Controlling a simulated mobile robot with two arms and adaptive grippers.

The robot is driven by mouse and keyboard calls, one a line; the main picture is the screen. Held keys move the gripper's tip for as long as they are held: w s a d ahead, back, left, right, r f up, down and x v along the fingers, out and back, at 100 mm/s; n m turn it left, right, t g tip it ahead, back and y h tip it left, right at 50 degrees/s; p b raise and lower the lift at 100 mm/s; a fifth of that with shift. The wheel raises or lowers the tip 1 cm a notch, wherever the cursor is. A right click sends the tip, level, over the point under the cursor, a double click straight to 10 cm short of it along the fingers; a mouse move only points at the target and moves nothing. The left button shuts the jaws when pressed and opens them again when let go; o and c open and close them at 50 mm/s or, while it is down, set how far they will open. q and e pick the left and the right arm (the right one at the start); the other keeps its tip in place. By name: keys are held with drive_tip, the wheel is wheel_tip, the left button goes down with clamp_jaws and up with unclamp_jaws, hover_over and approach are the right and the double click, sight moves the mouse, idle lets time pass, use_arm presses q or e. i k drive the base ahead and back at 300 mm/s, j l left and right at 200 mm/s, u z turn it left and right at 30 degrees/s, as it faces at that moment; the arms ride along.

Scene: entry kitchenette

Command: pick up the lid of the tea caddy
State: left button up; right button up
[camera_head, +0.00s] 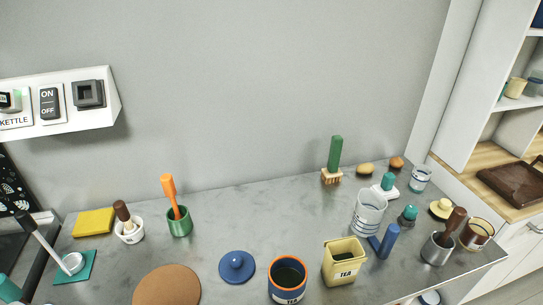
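A round blue lid (237,267) with a knob lies on the grey counter, left of the caddies and apart from them. A round blue caddy (287,280) with an orange rim and a TEA label stands open near the front. A square pale yellow caddy (343,262), also labelled TEA, stands open just to its right. A small yellow round piece with a dark knob (440,208) lies at the right; I cannot tell if it is a lid. Neither of my grippers is in view.
A round brown mat (167,287) lies left of the blue lid. A green cup (180,222) with an orange-handled tool stands behind. A glass jar (369,212), a blue upright piece (385,241) and a metal mortar (437,249) crowd the right. The middle back counter is clear.

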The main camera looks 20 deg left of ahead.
sight(236, 267)
drive_tip(key=u, duration=1.1)
